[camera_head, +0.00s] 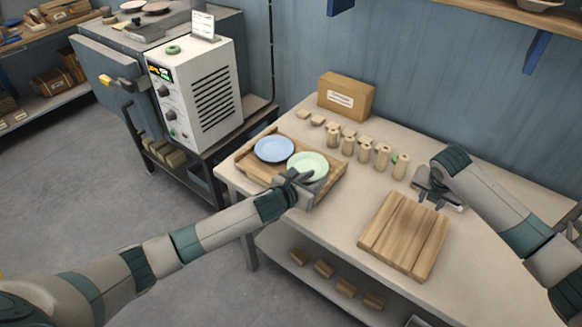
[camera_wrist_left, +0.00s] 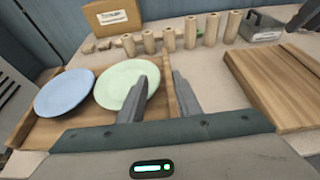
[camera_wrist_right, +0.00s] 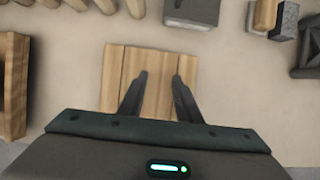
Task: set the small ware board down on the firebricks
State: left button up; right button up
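A wooden board with a raised rim (camera_head: 247,172) lies on the table, bearing a blue plate (camera_head: 274,149) and a green plate (camera_head: 307,167). My left gripper (camera_head: 303,182) is at its right edge; in the left wrist view (camera_wrist_left: 161,84) its fingers are apart, near the right rim. Contact is unclear. A flat slatted wooden board (camera_head: 404,235) lies to the right. My right gripper (camera_head: 424,190) is at its far side; the right wrist view (camera_wrist_right: 160,82) shows open, empty fingers over this board. Tan bricks (camera_head: 325,268) sit on the lower shelf; whether these are the firebricks is unclear.
Several pale posts (camera_head: 365,150) stand along the table's back, near a cardboard box (camera_head: 346,96). A grey box with a handle (camera_wrist_left: 262,27) stands right of the posts. A white control cabinet (camera_head: 195,90) stands left of the table. Tabletop between the two boards is clear.

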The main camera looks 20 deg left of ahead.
jog(key=v, duration=1.1)
jog(key=shift+r, duration=0.35)
pick_arm(q)
jog(key=shift+s, duration=0.1)
pick_arm(e)
jog(key=shift+s+a+r, duration=0.1)
